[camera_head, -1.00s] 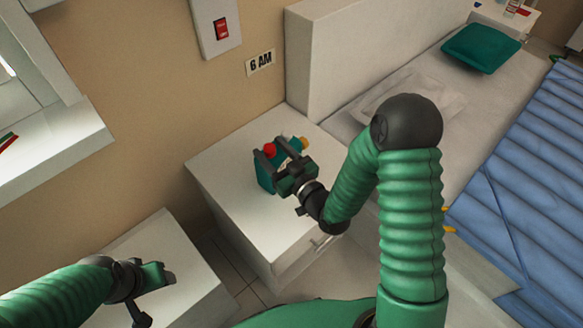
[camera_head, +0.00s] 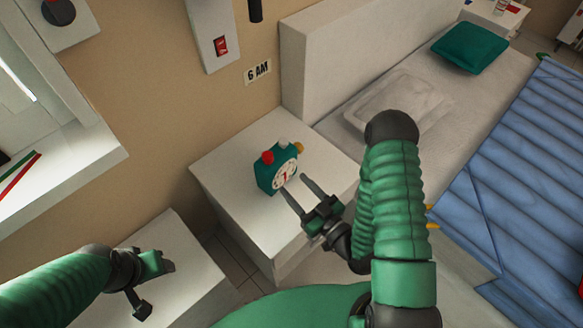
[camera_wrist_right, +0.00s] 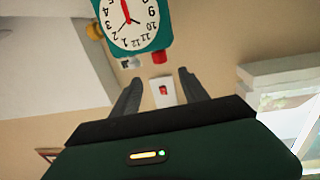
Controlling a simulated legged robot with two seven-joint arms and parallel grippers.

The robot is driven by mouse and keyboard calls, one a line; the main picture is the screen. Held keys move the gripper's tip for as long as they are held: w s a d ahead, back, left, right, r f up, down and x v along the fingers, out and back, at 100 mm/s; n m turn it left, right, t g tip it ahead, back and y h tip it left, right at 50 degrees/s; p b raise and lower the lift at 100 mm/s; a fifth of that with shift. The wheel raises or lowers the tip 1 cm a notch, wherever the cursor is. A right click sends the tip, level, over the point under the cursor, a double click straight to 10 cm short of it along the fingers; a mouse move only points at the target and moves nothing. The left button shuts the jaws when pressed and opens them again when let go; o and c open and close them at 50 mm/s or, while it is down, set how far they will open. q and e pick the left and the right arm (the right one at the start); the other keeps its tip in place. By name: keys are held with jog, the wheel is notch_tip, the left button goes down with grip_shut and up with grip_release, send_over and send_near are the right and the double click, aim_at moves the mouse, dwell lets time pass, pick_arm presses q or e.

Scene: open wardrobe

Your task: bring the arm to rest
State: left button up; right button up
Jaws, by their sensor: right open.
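My right gripper (camera_head: 300,193) is open and empty, with its two fingers apart. It is over the front part of the white nightstand (camera_head: 232,160), just in front of a green alarm clock (camera_head: 267,174). The clock stands on the nightstand with a white face, a red knob and a yellow knob. In the right wrist view the clock (camera_wrist_right: 145,42) shows upside down beyond the fingers (camera_wrist_right: 160,95), apart from them. My left gripper (camera_head: 148,285) is at the lower left, above another white surface; its jaws are not clear to see.
A bed with a blue cover (camera_head: 520,170) and a green pillow (camera_head: 470,48) is on the right. A window sill (camera_head: 60,170) is at the left.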

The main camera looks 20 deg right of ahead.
jog(key=w+f+n+g, duration=0.3)
jog(key=w+g, duration=0.1)
jog(key=g, duration=0.1)
jog(key=s+r+m+g+h, duration=0.55)
jog(key=s+g, duration=0.35)
jog(key=s, duration=0.2)
notch_tip(320, 180, up, 15)
jog(key=s+y+p, duration=0.1)
jog(key=p, duration=1.3)
jog(key=shift+s+g, duration=0.25)
jog(key=shift+g, duration=0.15)
jog(key=shift+d+r, duration=0.1)
